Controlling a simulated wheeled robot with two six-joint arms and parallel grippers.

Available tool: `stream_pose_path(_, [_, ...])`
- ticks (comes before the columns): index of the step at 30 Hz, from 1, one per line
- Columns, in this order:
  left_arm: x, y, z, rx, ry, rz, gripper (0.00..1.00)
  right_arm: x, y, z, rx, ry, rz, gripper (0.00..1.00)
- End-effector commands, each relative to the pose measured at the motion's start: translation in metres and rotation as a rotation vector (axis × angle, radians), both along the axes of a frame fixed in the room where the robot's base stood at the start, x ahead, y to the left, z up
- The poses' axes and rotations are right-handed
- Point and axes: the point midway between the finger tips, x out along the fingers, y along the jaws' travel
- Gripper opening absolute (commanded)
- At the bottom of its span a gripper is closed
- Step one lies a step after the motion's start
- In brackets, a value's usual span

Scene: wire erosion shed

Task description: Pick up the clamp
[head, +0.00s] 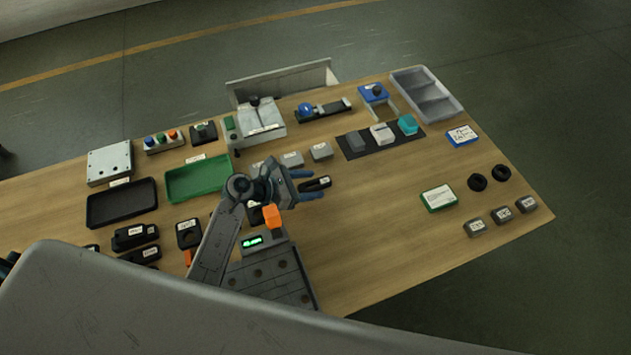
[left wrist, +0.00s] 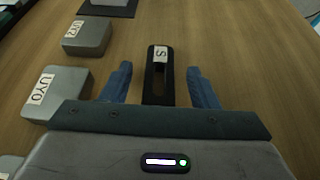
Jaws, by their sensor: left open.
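The clamp looks to be a flat black slotted piece with a white label marked S. In the head view the clamp (head: 318,183) lies on the wooden table, right of the middle. In the left wrist view the clamp (left wrist: 149,82) lies lengthwise between the blue fingers, with a gap on either side. My left gripper (head: 313,185) is open, its two fingers reaching around the near part of the clamp without closing on it; it also shows in the left wrist view (left wrist: 158,72). The clamp's near end is hidden by the gripper body. My right gripper is not in view.
Grey labelled blocks (left wrist: 88,36) lie left of the fingers. A green tray (head: 198,179) is to the left. The table right of the clamp is clear.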

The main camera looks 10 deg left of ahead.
Motion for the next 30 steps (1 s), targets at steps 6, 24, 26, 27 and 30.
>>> stream_pose_path(6, [0.001,-0.001,-0.001,0.001,0.0,0.0,0.55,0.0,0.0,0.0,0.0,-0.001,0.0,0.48])
stream_pose_path(24, [0.001,-0.001,0.001,0.0,-0.002,0.001,0.0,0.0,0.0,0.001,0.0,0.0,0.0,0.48])
stream_pose_path(26, [0.001,-0.001,0.004,0.0,-0.002,0.001,0.0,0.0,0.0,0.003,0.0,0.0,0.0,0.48])
stream_pose_path(27, [0.001,-0.001,0.006,0.0,-0.002,0.0,0.0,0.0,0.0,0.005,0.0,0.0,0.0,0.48])
stream_pose_path(30, [0.001,-0.001,0.015,0.0,-0.002,0.0,0.0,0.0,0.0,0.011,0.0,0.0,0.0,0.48])
